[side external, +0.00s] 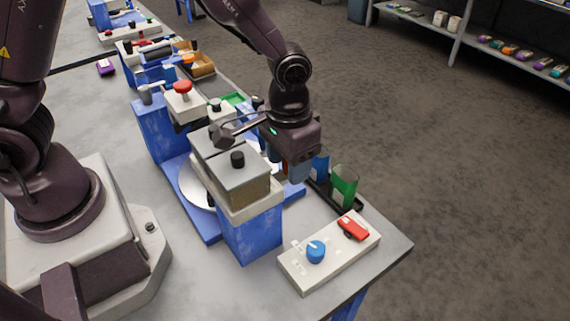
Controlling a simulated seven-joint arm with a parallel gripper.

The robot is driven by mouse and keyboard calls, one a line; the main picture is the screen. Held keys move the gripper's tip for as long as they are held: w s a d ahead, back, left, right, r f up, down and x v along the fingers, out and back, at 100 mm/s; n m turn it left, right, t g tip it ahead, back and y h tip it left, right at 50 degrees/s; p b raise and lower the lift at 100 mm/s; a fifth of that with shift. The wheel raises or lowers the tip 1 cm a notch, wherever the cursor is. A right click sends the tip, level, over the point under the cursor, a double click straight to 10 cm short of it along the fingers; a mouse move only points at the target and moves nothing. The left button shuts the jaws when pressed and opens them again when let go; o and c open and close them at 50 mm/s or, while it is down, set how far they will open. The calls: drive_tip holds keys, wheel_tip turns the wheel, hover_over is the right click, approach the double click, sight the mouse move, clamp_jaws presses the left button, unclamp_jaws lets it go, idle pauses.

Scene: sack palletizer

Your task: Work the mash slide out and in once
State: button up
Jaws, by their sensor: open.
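The front hopper (246,192) is a box with tan contents behind its side, a grey lid and a black knob (237,158). It sits in a white collar on a blue block (252,236). No part can be surely told as the mash slide; any slide on the hopper's far side is hidden. My gripper (298,174) points down just behind and right of the hopper. Its fingertips are partly hidden, and contact with anything cannot be told. The jaws are open and no held thing shows.
A white panel with a blue knob (315,251) and a red switch (353,229) lies at the front right. A green container (344,186) stands in a black tray right of my gripper. A round white plate (192,184) is behind the hopper. A red-knobbed unit (183,97) stands farther back.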

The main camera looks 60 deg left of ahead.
drive_tip(key=c, duration=0.9)
drive_tip(key=shift+w, duration=1.8)
drive_tip(key=shift+s, duration=1.75)
drive_tip(key=o, duration=1)
drive_tip(key=shift+r, duration=0.15)
